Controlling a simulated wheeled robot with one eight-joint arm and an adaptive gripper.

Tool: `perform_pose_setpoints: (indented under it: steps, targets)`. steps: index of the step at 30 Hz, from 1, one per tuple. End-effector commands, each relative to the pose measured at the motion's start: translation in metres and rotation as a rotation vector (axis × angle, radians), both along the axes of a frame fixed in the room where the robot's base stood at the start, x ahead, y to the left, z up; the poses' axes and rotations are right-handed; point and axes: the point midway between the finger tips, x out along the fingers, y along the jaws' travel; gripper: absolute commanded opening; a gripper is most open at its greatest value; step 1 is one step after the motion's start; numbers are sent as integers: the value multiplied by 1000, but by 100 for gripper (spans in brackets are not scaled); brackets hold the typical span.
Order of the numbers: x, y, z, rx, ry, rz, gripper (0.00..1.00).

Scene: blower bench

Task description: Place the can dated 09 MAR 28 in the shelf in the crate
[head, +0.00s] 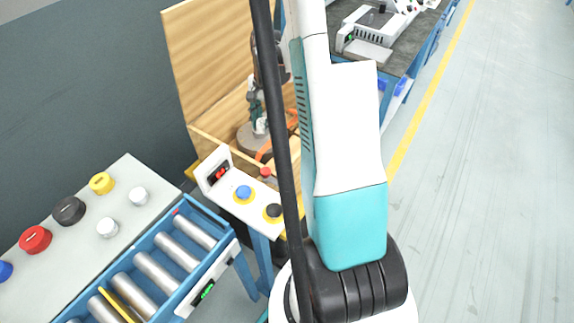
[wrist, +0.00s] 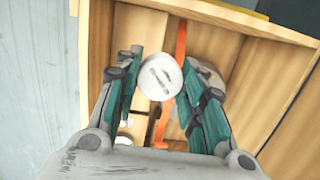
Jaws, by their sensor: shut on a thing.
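My gripper (wrist: 158,95) is shut on a white can (wrist: 158,77), which sits between its teal fingers in the wrist view. The can's round end faces the camera and bears small dark print that I cannot read. Around and below the gripper is an open wooden box (wrist: 97,50); I cannot tell whether it is the crate or the shelf. In the head view the wooden box (head: 205,60) stands at centre left, and my gripper is at its opening, partly hidden by my arm.
An orange strip (wrist: 181,45) runs inside the box. A rounded grey thing (wrist: 210,75) lies behind the right finger. In the head view, a button panel (head: 240,205) stands before the box, and a roller conveyor (head: 165,260) is at lower left. The right floor (head: 480,180) is clear.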

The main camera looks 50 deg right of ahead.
Motion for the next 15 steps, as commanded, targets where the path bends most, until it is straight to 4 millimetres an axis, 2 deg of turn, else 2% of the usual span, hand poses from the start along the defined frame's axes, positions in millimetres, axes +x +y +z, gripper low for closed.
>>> perform_pose_setpoints:
  steps: [1,6,11,15]
  targets:
    - [-11,-19,-3,3,-1,-89,13]
    - [-35,-56,-5,11,2,-295,13]
    - [-43,-68,-12,14,2,-366,13]
    - [-43,-68,-39,14,2,-370,13]
